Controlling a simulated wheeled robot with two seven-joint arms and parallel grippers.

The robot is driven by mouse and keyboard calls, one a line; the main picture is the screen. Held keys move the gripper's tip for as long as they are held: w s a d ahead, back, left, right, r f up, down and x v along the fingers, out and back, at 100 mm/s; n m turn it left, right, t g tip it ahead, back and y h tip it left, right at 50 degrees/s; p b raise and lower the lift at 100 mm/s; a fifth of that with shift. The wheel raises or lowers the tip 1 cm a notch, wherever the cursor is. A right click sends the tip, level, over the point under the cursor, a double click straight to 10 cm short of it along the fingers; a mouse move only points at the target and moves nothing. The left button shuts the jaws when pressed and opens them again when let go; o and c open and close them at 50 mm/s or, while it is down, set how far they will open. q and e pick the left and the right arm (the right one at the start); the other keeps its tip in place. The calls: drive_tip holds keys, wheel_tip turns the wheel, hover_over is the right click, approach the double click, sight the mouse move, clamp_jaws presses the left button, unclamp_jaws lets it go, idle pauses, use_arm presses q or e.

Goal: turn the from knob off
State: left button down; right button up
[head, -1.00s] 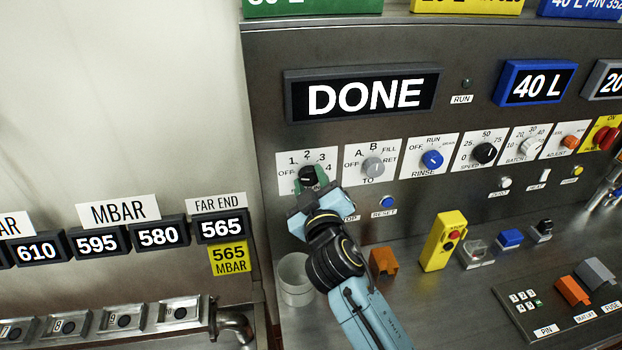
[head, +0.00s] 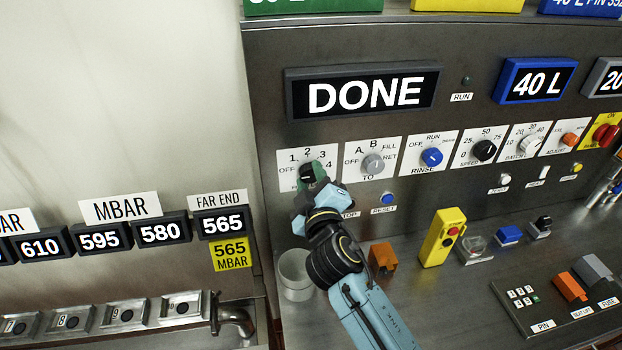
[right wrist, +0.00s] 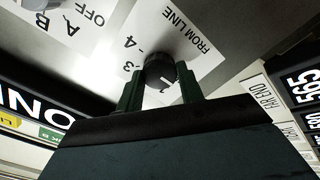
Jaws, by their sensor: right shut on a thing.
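The from knob (head: 306,170) is a black round knob at the left end of the panel's knob row, on a white plate (head: 289,158) marked OFF and 1 to 4. In the right wrist view the knob (right wrist: 160,70) shows a white pointer mark on its near side, toward a partly hidden numeral; the plate there reads FROM LINE. My right gripper (head: 313,179) is shut on the knob, its two dark green fingers (right wrist: 160,84) on either side of it. The gripper hides the plate's lower part in the head view. My left gripper is not in view.
The grey A/B TO knob (head: 373,166) sits close to the right of my gripper. A blue reset button (head: 387,199) is below it. The display (head: 363,93) reads DONE.

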drive_tip(key=o, duration=1)
drive_tip(key=s+d+b, duration=0.2)
drive_tip(key=s, duration=1.1)
drive_tip(key=shift+d, duration=0.35)
